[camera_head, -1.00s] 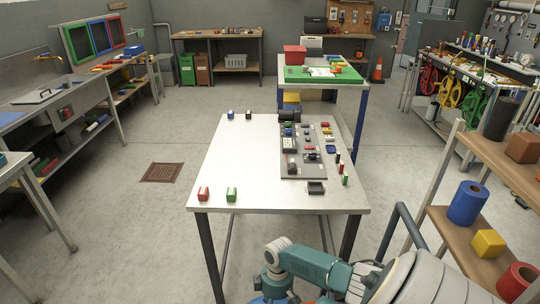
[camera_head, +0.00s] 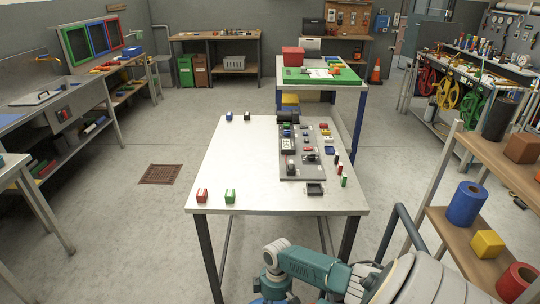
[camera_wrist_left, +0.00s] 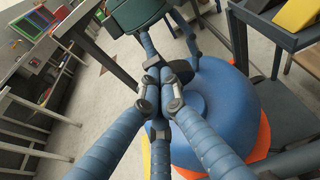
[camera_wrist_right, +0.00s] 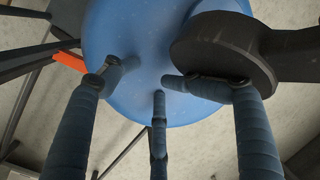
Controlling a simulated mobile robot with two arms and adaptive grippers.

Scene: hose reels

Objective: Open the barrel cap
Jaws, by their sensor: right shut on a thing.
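A blue barrel (camera_wrist_left: 235,95) with an orange band stands on the floor in front of me. Its top fills much of the right wrist view (camera_wrist_right: 140,35). A black round part with a bar (camera_wrist_right: 222,50) lies over it there. My right gripper (camera_wrist_right: 148,78) is down at the barrel top and shut on the barrel cap, whose outline is hard to make out between the fingers. My left gripper (camera_wrist_left: 163,80) is shut and empty, its fingertips together; the barrel is behind them in its view. In the head view only my right arm shows, and the barrel is nearly out of frame.
A metal table (camera_head: 240,165) with a parts board (camera_head: 300,165) and small blocks stands ahead. A wooden shelf (camera_head: 460,237) with a blue roll (camera_head: 467,204) is close on the right. Free floor (camera_head: 110,240) lies to the left.

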